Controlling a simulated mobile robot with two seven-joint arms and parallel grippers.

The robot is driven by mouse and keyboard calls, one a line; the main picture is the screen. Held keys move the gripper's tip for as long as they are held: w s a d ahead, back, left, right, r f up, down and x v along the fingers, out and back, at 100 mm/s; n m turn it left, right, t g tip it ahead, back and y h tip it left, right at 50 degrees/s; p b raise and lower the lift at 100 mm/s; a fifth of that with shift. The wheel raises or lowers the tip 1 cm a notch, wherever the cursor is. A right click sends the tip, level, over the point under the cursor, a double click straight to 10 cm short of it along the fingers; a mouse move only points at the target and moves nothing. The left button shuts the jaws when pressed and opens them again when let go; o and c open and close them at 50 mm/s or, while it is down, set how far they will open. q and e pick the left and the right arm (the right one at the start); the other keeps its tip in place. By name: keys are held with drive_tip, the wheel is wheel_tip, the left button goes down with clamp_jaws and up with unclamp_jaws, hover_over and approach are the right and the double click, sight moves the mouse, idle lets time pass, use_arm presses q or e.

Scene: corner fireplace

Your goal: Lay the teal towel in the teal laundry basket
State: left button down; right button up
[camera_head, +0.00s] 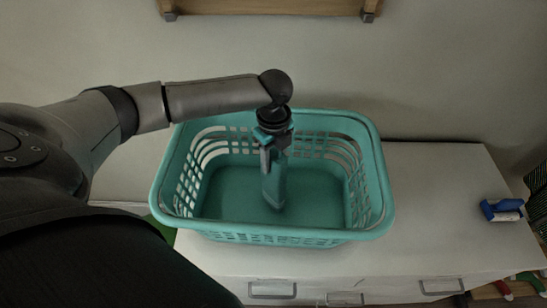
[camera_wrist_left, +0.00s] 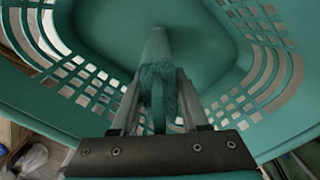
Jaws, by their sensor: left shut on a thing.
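The teal laundry basket (camera_head: 380,210) stands upright on a white cabinet top, and its slotted walls also show in the left wrist view (camera_wrist_left: 265,60). My left gripper (camera_head: 268,160) reaches down inside the basket and is shut on the teal towel (camera_head: 274,188). The towel hangs as a narrow vertical strip below the fingers, near the basket's floor; I cannot tell whether its lower end touches. In the left wrist view the towel (camera_wrist_left: 157,80) shows between the two fingers. My right gripper is not in view.
The white cabinet top (camera_head: 435,200) has free room right of the basket. A blue-and-white object (camera_head: 502,210) lies near its right edge. A wooden shelf (camera_head: 265,7) is on the wall above. Dark, colourful items stand at the far right.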

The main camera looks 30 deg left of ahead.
use_arm(q)
drive_tip(key=shift+c, duration=2.1)
unclamp_jaws()
drive_tip(key=shift+f, duration=0.1)
wheel_tip(320, 180, up, 12)
drive_tip(key=shift+r, duration=0.15)
